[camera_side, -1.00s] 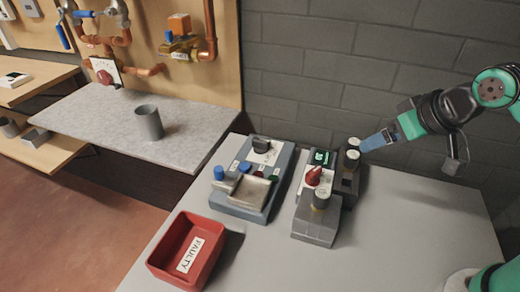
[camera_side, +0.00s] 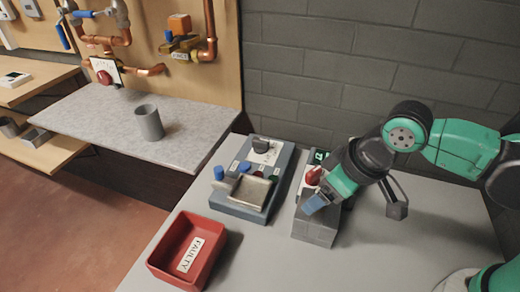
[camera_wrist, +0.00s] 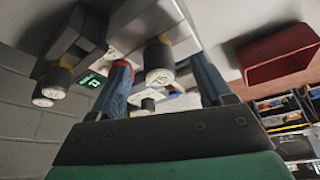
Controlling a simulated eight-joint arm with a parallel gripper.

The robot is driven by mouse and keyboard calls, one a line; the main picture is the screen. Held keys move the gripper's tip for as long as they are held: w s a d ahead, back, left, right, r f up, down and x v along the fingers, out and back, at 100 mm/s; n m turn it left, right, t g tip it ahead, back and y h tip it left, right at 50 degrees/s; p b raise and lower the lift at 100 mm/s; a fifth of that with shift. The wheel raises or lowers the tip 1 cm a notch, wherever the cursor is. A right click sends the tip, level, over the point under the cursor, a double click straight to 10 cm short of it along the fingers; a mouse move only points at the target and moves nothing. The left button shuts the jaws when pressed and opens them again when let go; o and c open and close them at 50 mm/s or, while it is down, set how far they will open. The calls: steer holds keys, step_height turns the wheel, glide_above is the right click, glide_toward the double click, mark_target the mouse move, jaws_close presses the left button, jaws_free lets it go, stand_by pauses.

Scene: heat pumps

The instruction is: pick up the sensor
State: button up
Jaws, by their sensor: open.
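A sensor (camera_wrist: 158,58), a dark cylinder with a brass-coloured band and a white marked cap, stands on a grey block (camera_side: 314,231). In the side view my gripper hides it. My gripper (camera_side: 315,203) is open above the block, and its blue fingers also show in the wrist view (camera_wrist: 165,77). There the sensor appears between the two fingers, with gaps on both sides. I cannot tell how deep the fingertips reach around it. Two similar white-capped sensors (camera_wrist: 60,74) stand on a dark block at the left of the wrist view.
A red tray labelled FAULTY (camera_side: 165,268) sits at the table's front left. A blue-grey test unit (camera_side: 238,211) with a knob and buttons is left of the block. A red knob (camera_side: 314,176) is close behind my gripper.

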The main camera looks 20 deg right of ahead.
steer(key=shift+w+a+f, duration=0.1)
steer(key=shift+w+f, duration=0.1)
steer(key=shift+f, duration=0.5)
steer(key=shift+c, duration=0.2)
jaws_close()
steer(key=shift+r, duration=0.1)
